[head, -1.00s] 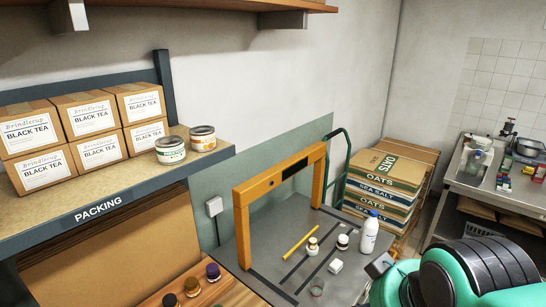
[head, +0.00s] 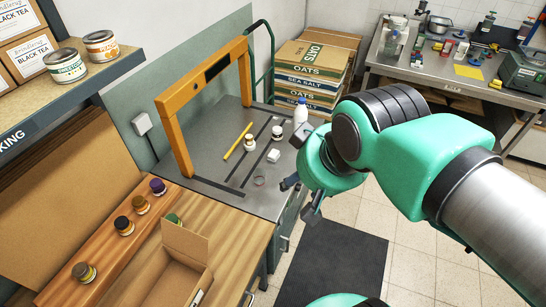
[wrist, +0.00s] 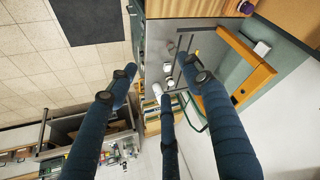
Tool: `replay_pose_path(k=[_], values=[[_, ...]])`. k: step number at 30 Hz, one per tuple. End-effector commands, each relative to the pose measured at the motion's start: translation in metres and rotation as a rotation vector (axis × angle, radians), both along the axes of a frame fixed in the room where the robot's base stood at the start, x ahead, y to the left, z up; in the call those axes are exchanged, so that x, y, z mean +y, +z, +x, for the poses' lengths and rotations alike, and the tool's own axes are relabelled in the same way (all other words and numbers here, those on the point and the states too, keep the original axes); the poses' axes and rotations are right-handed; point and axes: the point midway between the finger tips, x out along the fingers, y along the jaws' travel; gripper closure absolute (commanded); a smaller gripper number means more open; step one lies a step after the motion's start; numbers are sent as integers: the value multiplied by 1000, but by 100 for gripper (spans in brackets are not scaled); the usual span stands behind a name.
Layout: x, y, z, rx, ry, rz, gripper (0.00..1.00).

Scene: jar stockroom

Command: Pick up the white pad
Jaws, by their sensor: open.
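The white pad (head: 273,156) is a small white block lying on the grey bench top (head: 215,170), in front of the orange frame. In the wrist view the small white things on the bench show between my fingers, too small to tell the pad apart surely. My gripper (head: 301,197) is open and empty, to the right of and nearer than the pad, off the bench's right edge. Its spread dark fingers (wrist: 158,77) also show in the wrist view. The pad is clear of the gripper.
Near the pad are a yellow pencil-like stick (head: 237,141), a white bottle (head: 300,113), small jars (head: 249,143) and a clear cup (head: 259,181). The orange frame (head: 172,125) stands over the bench's back. An open carton (head: 182,262) sits on the wooden counter.

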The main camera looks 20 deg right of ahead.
Motion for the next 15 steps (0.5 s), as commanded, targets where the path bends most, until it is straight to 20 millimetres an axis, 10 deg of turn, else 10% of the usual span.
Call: replay_pose_path(k=[3, 15], values=[[0, 0, 0, 0, 0, 0, 30], [0, 2, 3, 2, 4, -2, 30]])
